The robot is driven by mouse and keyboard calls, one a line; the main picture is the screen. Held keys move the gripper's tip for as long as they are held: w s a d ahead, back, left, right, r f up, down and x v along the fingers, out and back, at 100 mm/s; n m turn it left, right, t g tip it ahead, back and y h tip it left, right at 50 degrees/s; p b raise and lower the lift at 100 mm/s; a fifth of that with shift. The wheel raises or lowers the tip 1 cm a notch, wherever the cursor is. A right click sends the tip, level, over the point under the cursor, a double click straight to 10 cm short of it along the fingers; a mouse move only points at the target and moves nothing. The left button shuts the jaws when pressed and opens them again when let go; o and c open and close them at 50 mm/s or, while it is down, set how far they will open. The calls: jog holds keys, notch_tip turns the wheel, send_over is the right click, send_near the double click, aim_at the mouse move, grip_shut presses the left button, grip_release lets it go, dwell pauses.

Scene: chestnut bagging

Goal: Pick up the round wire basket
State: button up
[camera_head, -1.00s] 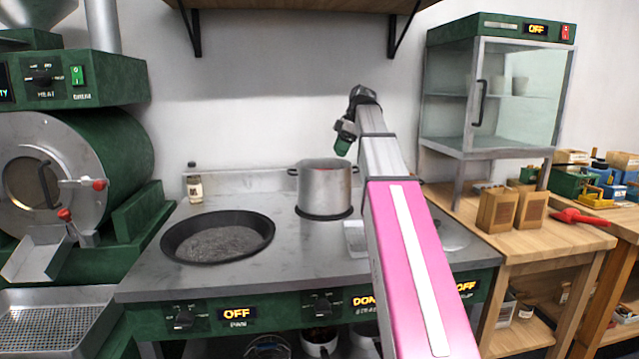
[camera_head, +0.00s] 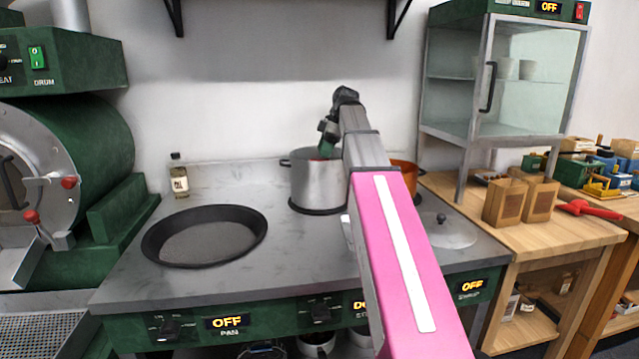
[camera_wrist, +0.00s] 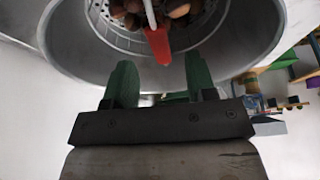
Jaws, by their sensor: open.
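The steel pot (camera_head: 315,187) stands on the stove. In the wrist view its wide wall (camera_wrist: 75,50) fills the top. Inside the pot sits a round perforated metal basket (camera_wrist: 100,22), partly cut off by the frame, with brown chestnuts (camera_wrist: 180,8) in it. A handle with a red grip (camera_wrist: 158,45) rises from it toward the camera. My gripper (camera_wrist: 160,64) is open, its two green fingers apart on either side of the red grip's near end and not closed on it. In the head view my gripper (camera_head: 326,145) is at the pot's top right rim.
A wide black pan (camera_head: 205,238) lies left of the pot. An orange-brown pot (camera_head: 405,172) is partly hidden behind my arm, near a lid (camera_head: 450,235). A bottle (camera_head: 179,178) stands at the back left. A glass cabinet (camera_head: 520,90) rises at the right.

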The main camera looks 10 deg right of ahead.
aim_at(320, 160)
jog(key=x, duration=0.4)
jog(key=shift+a+f, duration=0.15)
jog(key=shift+f, duration=0.25)
grip_shut()
